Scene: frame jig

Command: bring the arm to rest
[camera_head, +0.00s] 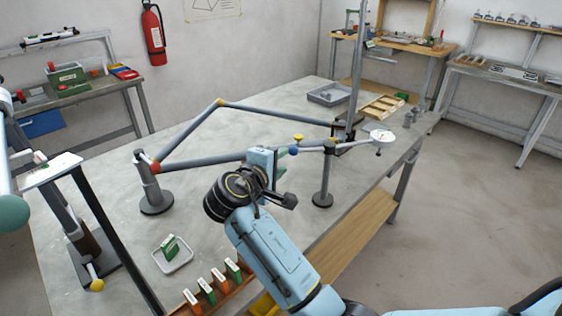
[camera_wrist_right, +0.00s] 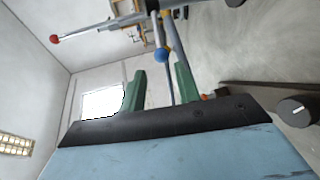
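My right arm comes in from the lower right over the table (camera_head: 110,200). Its gripper (camera_head: 272,158) is near the grey tube frame (camera_head: 185,138), beside the post (camera_head: 323,185) with blue and yellow knobs. In the right wrist view its two green fingers (camera_wrist_right: 160,88) stand apart, with a blue ball (camera_wrist_right: 161,55) and a tube showing beyond the gap. Nothing is seen held between them. I cannot tell from the head view how far the fingers are from the frame. My left gripper is not seen.
A grey tray (camera_head: 172,254) with a green and white box stands at the front. Several small boxes (camera_head: 215,286) stand in a rack near my right arm. A dark stand (camera_head: 90,225) is at the left.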

